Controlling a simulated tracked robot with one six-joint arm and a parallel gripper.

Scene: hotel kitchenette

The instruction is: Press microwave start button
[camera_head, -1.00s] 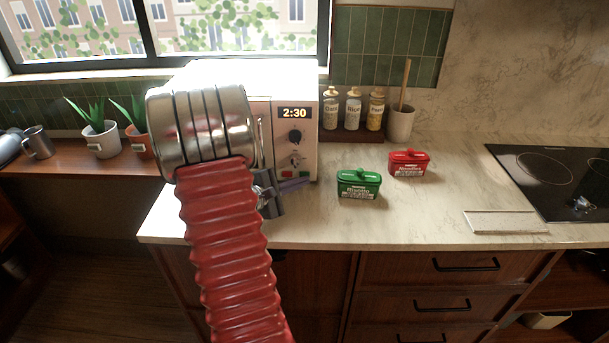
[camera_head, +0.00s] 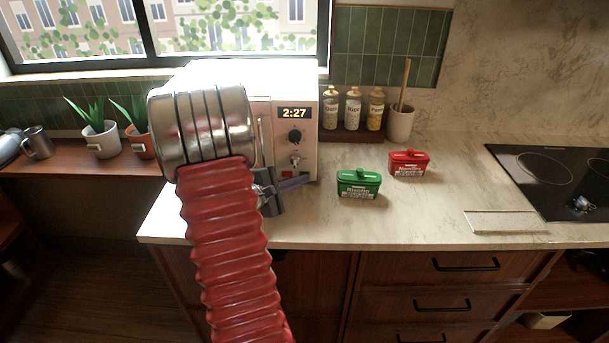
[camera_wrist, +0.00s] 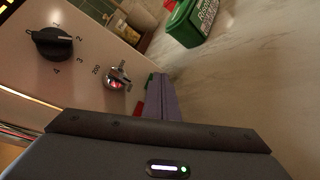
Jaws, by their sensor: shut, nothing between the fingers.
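The white microwave (camera_head: 310,125) stands on the counter, partly hidden behind my arm. Its lit display (camera_head: 295,113) reads 2:27. Below it are a black dial (camera_head: 295,137), a smaller metal knob (camera_head: 296,160) and a red button (camera_head: 288,174). In the wrist view, a sliver of the green start button (camera_wrist: 150,78) shows beside my fingertips, and the red button (camera_wrist: 138,109) is partly hidden. My gripper (camera_head: 304,180) is shut and empty, its purple-grey fingers at the panel's lower right, over the green button. I cannot tell whether they touch it. The fingers also show in the wrist view (camera_wrist: 163,88).
A green tin (camera_head: 358,184) and a red tin (camera_head: 409,164) stand on the counter right of the microwave. Jars (camera_head: 353,110) and a utensil cup (camera_head: 400,124) stand behind. A hob (camera_head: 560,180) is at far right. Counter in front of the tins is clear.

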